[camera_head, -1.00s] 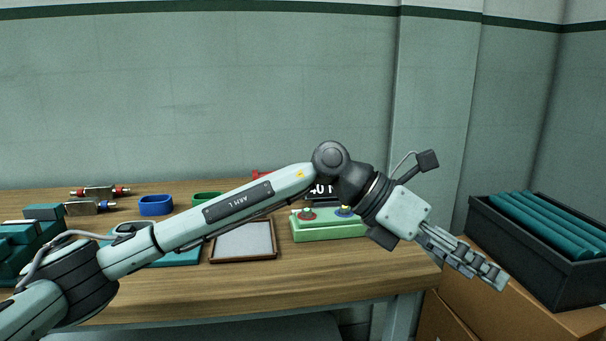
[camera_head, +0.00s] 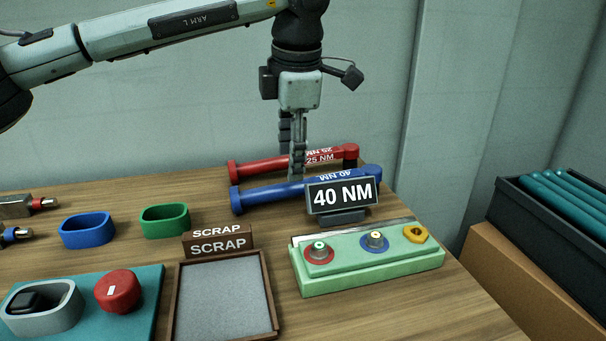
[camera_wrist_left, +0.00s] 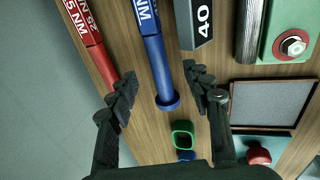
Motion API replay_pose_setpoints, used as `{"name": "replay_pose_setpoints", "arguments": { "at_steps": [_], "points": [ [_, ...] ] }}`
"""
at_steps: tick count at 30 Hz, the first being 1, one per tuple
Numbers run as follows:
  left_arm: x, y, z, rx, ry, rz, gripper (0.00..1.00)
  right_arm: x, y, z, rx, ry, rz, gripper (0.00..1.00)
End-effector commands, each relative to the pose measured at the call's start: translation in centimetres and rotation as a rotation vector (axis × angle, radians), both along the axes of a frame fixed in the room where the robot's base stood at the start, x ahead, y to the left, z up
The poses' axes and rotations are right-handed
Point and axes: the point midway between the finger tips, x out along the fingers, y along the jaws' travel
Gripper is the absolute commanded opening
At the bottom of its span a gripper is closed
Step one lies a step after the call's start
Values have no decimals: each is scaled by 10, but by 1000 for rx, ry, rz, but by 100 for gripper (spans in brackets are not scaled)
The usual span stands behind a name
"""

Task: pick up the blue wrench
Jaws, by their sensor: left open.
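The blue wrench (camera_head: 262,194), marked 40 NM, lies on the wooden table in front of the red wrench (camera_head: 262,166), marked 25 NM. Its right part is partly hidden by the 40 NM sign (camera_head: 342,195). My left gripper (camera_head: 292,160) points down at the wrenches, open and empty. In the left wrist view, the blue wrench (camera_wrist_left: 152,60) lies between the two spread fingers of my left gripper (camera_wrist_left: 160,85), with the red wrench (camera_wrist_left: 90,45) to the left. I cannot tell whether a finger touches either wrench. My right gripper is out of view.
A green fixture (camera_head: 370,265) with fittings stands right of the SCRAP tray (camera_head: 268,300). Blue (camera_head: 87,230) and green (camera_head: 165,221) rings lie left of the wrenches. A red knob (camera_head: 118,291) sits on a teal board. A black crate (camera_head: 540,225) stands at right.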

Motion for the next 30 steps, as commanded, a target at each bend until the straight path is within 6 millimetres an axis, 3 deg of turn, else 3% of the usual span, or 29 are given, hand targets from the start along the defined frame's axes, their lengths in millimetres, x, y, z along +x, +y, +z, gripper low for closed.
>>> {"name": "replay_pose_setpoints", "arguments": {
  "at_steps": [10, 16, 19, 27, 30],
  "points": [
    [9, 3, -30, 1, 1, 0, 50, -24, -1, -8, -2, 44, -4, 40],
    [20, 7, -55, 1, 3, 1, 50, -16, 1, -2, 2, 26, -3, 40],
    [23, 8, -70, 1, 3, 0, 50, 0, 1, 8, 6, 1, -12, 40],
    [25, 8, -74, 0, 1, 0, 50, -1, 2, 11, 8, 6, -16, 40],
    [25, 8, -74, 0, 1, 0, 38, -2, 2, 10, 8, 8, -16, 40]
  ]
}}
